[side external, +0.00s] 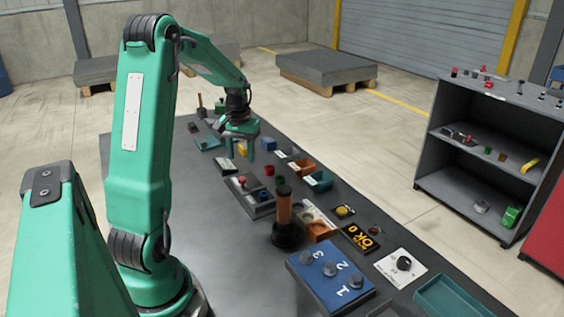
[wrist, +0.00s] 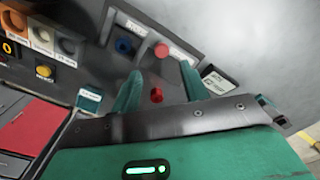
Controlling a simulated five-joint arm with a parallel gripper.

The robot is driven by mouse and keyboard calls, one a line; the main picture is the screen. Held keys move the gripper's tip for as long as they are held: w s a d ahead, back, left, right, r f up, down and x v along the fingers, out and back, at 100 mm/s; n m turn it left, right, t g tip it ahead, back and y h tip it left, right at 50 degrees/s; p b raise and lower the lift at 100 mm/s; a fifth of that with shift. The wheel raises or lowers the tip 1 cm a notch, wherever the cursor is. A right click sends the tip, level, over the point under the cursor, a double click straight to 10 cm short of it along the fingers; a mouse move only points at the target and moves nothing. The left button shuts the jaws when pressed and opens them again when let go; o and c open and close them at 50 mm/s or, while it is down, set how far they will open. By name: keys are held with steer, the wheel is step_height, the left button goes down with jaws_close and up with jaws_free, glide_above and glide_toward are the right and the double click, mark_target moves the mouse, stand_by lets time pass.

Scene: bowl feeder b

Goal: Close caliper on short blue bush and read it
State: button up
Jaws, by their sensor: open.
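My gripper (side external: 240,154) hangs over the middle of the dark bench, fingers down and apart, with nothing held between them. In the wrist view my gripper (wrist: 161,72) shows two teal fingers apart, with a small red part (wrist: 156,95) visible between them, lower than the fingertips. A round blue piece (wrist: 123,45) sits beyond the fingers on a dark panel, left of a red round piece (wrist: 161,50); I cannot tell whether it is the short blue bush. I cannot make out the caliper or a reading on it in either view.
An orange-and-black post (side external: 284,210) stands near the bench middle. A grey shelf (side external: 470,165) stands beyond.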

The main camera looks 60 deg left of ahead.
mark_target(242, 179)
steer(key=shift+a+f, duration=0.15)
steer(key=shift+a, duration=0.05)
steer(key=shift+f, duration=0.1)
steer(key=shift+f, duration=3.8)
steer(key=c, duration=0.8)
steer(key=shift+o, duration=0.2)
steer(key=shift+d, duration=1.95)
steer(key=shift+o, duration=0.8)
steer(key=shift+d, duration=0.2)
